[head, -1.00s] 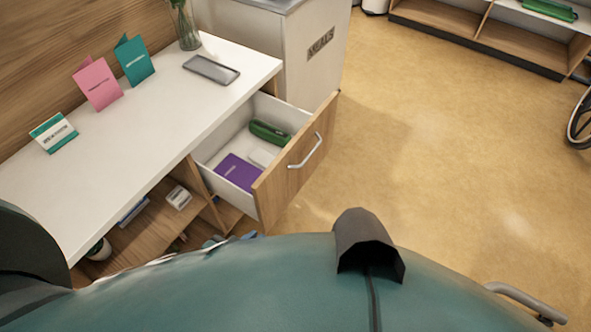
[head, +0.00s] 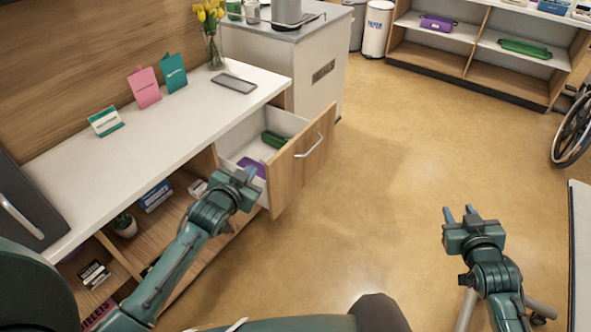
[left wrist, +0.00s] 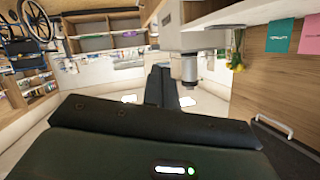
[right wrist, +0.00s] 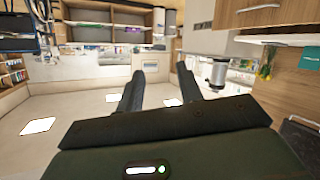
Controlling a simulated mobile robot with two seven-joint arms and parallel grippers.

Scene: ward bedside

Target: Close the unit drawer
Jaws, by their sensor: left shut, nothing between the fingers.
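The unit drawer (head: 291,178) is pulled out of the white-topped bedside unit (head: 165,135). It has a wooden front, a silver bar handle (head: 311,147) and a pale interior. A green case (head: 274,139) and a purple item (head: 252,167) lie inside, the purple one partly hidden by my left gripper. My left gripper (head: 245,173) is shut and empty, in front of the drawer's near side in the head view; I cannot tell whether it touches. My right gripper (head: 460,213) is open and empty over the floor, well right of the drawer. Its fingers stand apart in the right wrist view (right wrist: 158,90).
Cards, a dark flat tray (head: 234,83) and a vase of yellow flowers (head: 211,40) stand on the worktop. Open shelves below hold small items. A wheelchair (head: 573,125) is at the far right. The floor (head: 400,150) right of the drawer is clear.

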